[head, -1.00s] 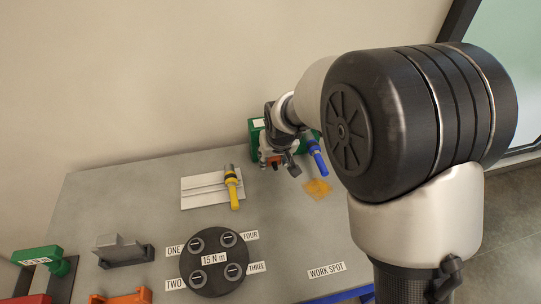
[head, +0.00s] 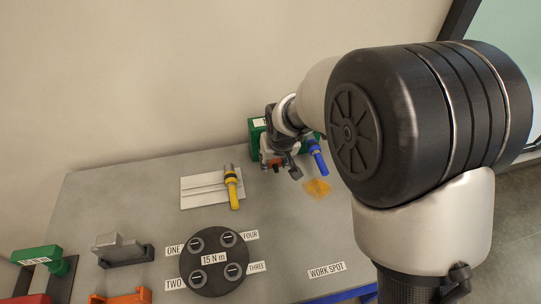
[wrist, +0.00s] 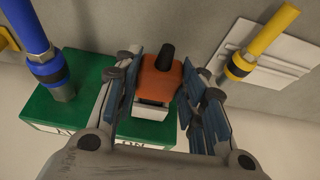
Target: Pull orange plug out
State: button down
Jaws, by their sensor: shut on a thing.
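The orange plug (wrist: 160,78) is in the middle of the wrist view, with a black stub on one end and a pale grey face on the other. My gripper (wrist: 160,88) is shut on it, with a blue-grey finger pad on each side. The plug is in front of the green box (wrist: 97,120); I cannot tell whether its pale end is still in a socket there. In the head view my gripper (head: 278,162) is at the green box (head: 255,132) by the back wall, and hides most of the plug.
A blue-handled connector (head: 317,157) stands right of my gripper, close to it. A yellow-handled tool (head: 232,188) lies on a white plate (head: 200,192) to the left. An orange patch (head: 317,188) marks the table in front. A round black fixture (head: 215,285) is nearer.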

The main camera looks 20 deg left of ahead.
jog(key=shift+s+d+b, duration=0.15)
jog(key=shift+s+d, duration=0.3)
jog(key=shift+s, duration=0.25)
jog(key=shift+s+d+b, duration=0.2)
jog(key=shift+s+d, duration=0.2)
jog(key=shift+s, duration=0.3)
jog(key=shift+s+d+b, duration=0.15)
jog(key=shift+s+d, duration=0.3)
jog(key=shift+s, duration=0.25)
